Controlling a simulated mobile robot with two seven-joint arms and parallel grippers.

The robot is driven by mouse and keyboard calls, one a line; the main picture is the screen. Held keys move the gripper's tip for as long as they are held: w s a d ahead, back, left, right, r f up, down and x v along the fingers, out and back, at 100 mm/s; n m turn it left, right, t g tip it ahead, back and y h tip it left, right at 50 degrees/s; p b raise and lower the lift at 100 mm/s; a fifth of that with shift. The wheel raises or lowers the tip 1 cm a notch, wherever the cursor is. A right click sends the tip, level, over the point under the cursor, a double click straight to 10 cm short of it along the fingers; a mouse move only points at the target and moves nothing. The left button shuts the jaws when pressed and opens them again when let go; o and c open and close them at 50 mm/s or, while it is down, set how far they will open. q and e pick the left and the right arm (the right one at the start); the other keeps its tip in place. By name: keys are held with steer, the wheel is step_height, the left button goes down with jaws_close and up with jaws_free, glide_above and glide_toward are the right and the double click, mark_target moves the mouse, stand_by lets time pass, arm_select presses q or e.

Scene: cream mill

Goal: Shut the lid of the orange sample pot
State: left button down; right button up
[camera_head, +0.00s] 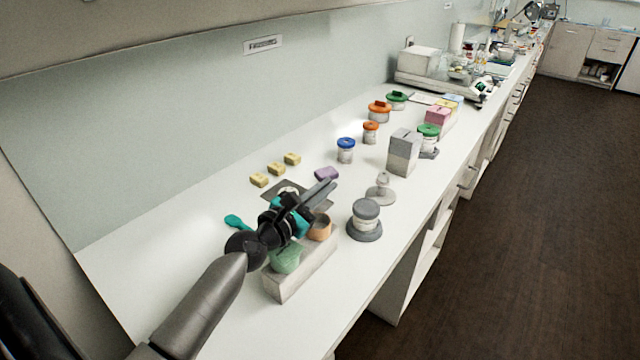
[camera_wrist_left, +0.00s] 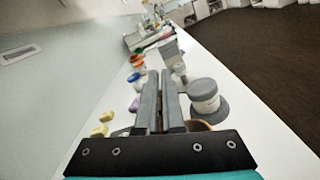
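The orange sample pot (camera_head: 320,231) sits in a pale block-shaped holder (camera_head: 302,276) at the near part of the bench, beside a green pot (camera_head: 287,260). My left gripper (camera_head: 328,188) is above and just behind the orange pot, its fingers pointing away along the bench. The gripper and wrist cover part of the pot, so I cannot tell how its lid stands. In the left wrist view the two fingers (camera_wrist_left: 162,85) lie close together with nothing seen between them. A brown-orange bit of the pot (camera_wrist_left: 199,126) shows beside them. My right gripper is not in view.
A grey-lidded jar (camera_head: 365,217) on a round base stands right of the holder. A blue-lidded jar (camera_head: 346,151) stands farther back.

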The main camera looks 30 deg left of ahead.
arm_select(q)
steer(key=shift+d+f+m, duration=0.1)
steer(key=shift+d+m, duration=0.15)
steer(key=shift+m, duration=0.25)
steer(key=c, duration=1)
jaws_free()
steer(key=shift+c, duration=0.2)
steer(key=shift+s, duration=0.1)
steer(key=shift+s, duration=0.45)
steer(key=s+b, duration=0.1)
steer(key=s, duration=0.3)
steer(key=s+b, duration=0.1)
steer(key=s, duration=0.3)
steer(key=s+a+b, duration=0.1)
steer(key=s, duration=0.3)
steer(key=shift+s+f, duration=0.2)
steer(key=shift+s, duration=0.2)
steer(key=shift+s+a+r+b, duration=0.15)
steer(key=shift+s+r+b, duration=0.05)
steer(key=shift+s+b, duration=0.45)
